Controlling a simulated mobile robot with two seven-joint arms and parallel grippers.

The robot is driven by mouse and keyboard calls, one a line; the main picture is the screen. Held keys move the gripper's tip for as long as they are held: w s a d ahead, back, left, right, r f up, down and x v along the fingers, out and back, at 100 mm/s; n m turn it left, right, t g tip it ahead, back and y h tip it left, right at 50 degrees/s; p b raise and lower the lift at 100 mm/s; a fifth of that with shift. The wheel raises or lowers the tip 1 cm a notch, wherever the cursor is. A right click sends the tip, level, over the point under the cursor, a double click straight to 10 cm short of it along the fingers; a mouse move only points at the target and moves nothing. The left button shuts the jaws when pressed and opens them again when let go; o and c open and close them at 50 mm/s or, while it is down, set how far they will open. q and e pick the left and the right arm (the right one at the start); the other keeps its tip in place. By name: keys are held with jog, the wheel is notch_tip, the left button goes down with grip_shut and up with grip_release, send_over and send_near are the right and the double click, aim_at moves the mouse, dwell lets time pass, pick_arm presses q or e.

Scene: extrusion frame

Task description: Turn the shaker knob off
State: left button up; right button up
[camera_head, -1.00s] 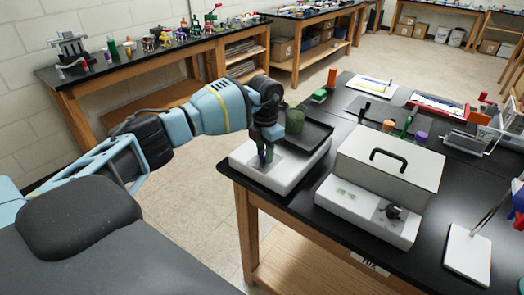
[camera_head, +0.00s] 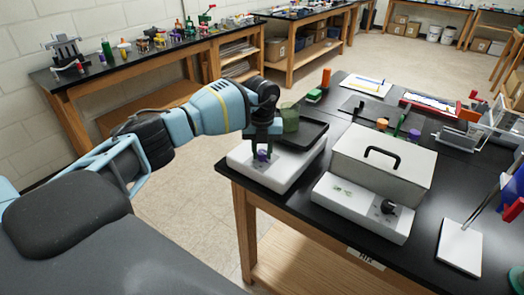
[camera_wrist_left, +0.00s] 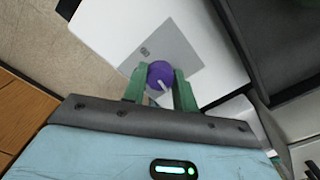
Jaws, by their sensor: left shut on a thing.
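The shaker (camera_head: 240,158) is a white box with a black tray (camera_head: 308,134) on top, at the near left corner of the black bench. A green beaker (camera_head: 290,118) stands on the tray. The purple knob (camera_wrist_left: 160,74) sits on a grey panel on the shaker's front; it also shows in the head view (camera_head: 263,155). My left gripper (camera_wrist_left: 159,80) has its two green fingers on either side of the knob, shut on it. A pale pointer line on the knob points toward the lower right in the wrist view. My right gripper is not in view.
A white box with a black handle (camera_head: 382,155) and a black knob (camera_head: 388,206) stands to the right of the shaker. A white stand base (camera_head: 460,247) is farther right. Bare floor (camera_head: 190,205) lies left of the bench.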

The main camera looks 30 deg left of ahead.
aim_at(262, 152)
pick_arm(q)
jog(key=shift+n, duration=0.9)
jog(key=o, duration=1)
jog(key=shift+r, duration=3.9)
